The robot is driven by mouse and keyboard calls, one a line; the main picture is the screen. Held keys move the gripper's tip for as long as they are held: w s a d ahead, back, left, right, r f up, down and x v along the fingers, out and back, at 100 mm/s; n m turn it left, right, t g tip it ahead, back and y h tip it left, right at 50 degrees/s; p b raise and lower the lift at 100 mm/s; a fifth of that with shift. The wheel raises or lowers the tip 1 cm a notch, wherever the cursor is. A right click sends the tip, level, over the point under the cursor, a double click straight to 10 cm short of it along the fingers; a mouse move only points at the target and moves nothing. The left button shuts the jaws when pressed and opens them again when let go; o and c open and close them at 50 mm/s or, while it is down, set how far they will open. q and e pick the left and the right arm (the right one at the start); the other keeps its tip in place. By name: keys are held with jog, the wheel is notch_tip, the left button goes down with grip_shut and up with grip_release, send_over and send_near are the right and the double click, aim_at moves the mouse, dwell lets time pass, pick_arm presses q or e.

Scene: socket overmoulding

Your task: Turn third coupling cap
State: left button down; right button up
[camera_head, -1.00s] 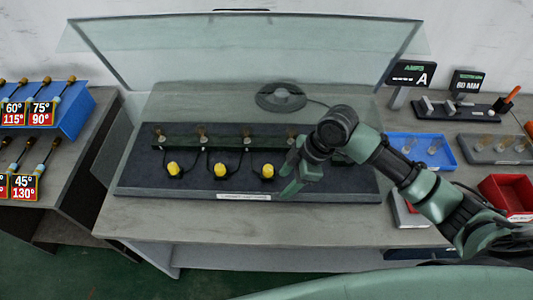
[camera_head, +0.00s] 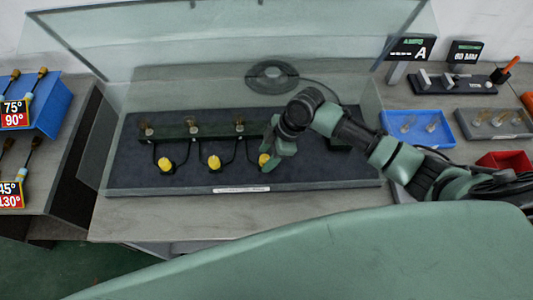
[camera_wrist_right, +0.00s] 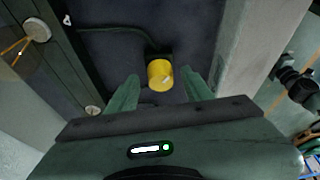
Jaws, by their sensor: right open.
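Three yellow coupling caps stand in a row on the dark board (camera_head: 130,180): the left cap (camera_head: 167,164), the middle cap (camera_head: 214,162) and the third cap (camera_head: 263,160). My right gripper (camera_head: 270,160) is at the third cap and partly hides it in the head view. In the right wrist view the third cap (camera_wrist_right: 160,73) lies between the tips of my open right gripper (camera_wrist_right: 161,80), with a gap visible on each side. My left gripper is not in view.
A green rail (camera_head: 190,132) with brass fittings runs behind the caps. A clear shield (camera_head: 230,45) stands over the bench. A blue tray (camera_head: 418,128), a grey tray (camera_head: 495,124) and a red bin (camera_head: 505,160) are at the right.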

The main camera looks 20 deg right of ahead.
jog(key=shift+f, duration=0.15)
grip_shut()
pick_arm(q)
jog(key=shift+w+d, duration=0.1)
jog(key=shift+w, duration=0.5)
